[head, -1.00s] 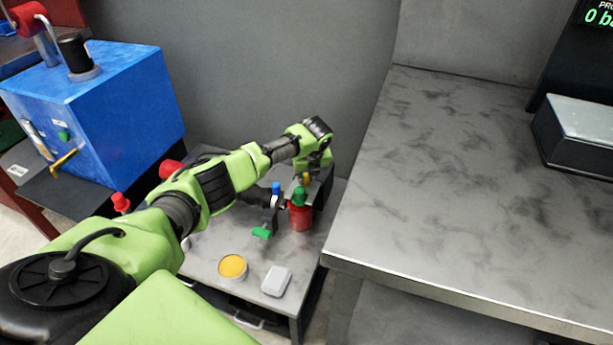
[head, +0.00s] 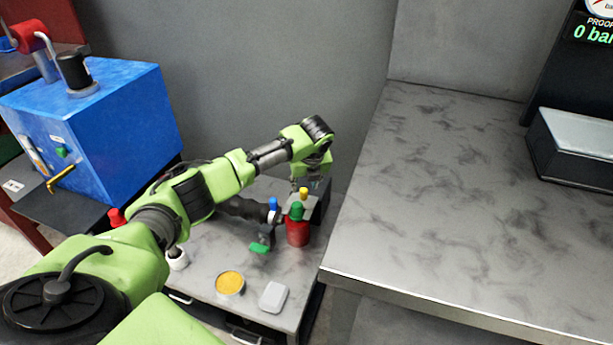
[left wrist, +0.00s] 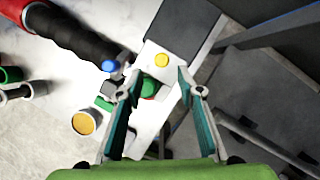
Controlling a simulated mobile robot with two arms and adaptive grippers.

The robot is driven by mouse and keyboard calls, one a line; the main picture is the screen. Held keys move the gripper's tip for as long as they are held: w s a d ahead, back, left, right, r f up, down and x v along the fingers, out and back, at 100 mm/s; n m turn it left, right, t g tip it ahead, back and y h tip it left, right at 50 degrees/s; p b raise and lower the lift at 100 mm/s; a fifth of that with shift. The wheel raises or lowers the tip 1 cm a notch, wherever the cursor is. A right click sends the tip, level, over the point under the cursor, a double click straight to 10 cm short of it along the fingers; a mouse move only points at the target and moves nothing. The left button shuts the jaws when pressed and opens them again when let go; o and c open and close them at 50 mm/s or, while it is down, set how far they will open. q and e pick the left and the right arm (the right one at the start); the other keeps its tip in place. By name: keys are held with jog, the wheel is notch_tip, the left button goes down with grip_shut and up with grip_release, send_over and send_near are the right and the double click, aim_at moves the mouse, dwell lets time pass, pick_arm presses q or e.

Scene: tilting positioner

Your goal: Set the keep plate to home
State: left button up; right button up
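A yellow knob (head: 304,192) stands on a pale plate (head: 298,203) at the end of a dark block on the low bench. I take this plate to be the keep plate, but no label confirms it. In the left wrist view the yellow knob (left wrist: 161,60) and the pale plate (left wrist: 178,42) lie just beyond my fingertips. My left gripper (head: 308,182) is above the knob, apart from it. Its two fingers (left wrist: 160,82) are spread with nothing held between them. My right gripper is in neither view.
Close by stand a red bottle with a green cap (head: 298,228), a blue-tipped part (head: 273,204) and a green handle (head: 260,248). A yellow-filled tin (head: 230,283) and a pale box (head: 273,297) lie in front. A taller grey bench (head: 450,190) rises to the right.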

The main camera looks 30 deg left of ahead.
pick_arm(q)
jog(key=v, duration=0.5)
jog(key=shift+r, duration=0.2)
dwell(0.3)
